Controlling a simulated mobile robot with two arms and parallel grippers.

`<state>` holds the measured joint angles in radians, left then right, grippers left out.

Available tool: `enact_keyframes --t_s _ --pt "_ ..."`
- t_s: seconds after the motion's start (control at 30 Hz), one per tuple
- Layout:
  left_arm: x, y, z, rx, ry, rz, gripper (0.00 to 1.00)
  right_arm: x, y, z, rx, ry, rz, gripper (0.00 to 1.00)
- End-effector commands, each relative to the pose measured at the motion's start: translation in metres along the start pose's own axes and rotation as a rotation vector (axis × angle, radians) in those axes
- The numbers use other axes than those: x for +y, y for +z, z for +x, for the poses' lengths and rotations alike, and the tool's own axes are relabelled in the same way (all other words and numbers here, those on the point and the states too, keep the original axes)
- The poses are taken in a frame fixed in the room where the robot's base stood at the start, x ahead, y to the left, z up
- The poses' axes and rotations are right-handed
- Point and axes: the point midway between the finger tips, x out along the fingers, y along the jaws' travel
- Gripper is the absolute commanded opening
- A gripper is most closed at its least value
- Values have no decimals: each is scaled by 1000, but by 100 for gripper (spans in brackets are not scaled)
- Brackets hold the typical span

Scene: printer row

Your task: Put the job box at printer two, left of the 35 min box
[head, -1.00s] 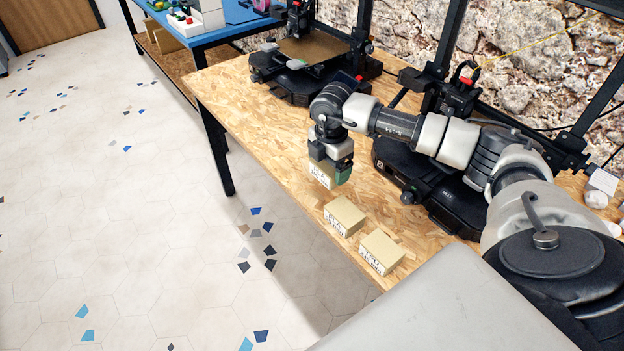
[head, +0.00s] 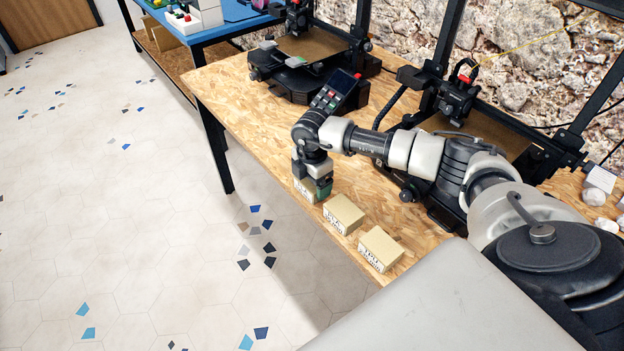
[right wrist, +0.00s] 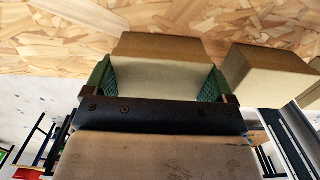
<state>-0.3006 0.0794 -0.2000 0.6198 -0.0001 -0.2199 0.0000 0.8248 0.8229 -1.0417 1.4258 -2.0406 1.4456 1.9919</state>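My right gripper (head: 313,182) is low over the table's front edge, with its green finger pads on both sides of a small tan cardboard box, the job box (head: 302,190). In the right wrist view the job box (right wrist: 162,76) fills the space between the pads. It is at or just above the tabletop; a gap beneath it cannot be made out. A middle tan box (head: 344,213) stands just to its right, and a right-hand tan box (head: 381,248) beyond that. Their front labels are too small to read surely. My left gripper is out of view.
A black printer (head: 310,65) stands at the back left of the wooden table (head: 245,95). Another printer (head: 455,100) is behind my right arm, partly hidden. Bare tabletop lies left of the job box. The table's front edge runs close by the boxes.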

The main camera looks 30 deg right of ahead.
Motion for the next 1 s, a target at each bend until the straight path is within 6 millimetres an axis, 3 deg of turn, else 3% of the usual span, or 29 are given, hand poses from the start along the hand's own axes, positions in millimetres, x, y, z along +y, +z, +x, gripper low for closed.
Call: enact_keyframes --t_s 0.03,0.1,0.47,0.8,1.0 --pt "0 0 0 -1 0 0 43 0 0 0 0 0 0 91" --pt "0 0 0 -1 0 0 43 0 0 0 0 0 0 100" --pt "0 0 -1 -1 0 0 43 0 0 -12 1 1 -1 100" --pt "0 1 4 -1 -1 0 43 1 0 -82 0 4 -1 100" --pt "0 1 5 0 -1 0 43 0 0 -112 1 2 -1 100"
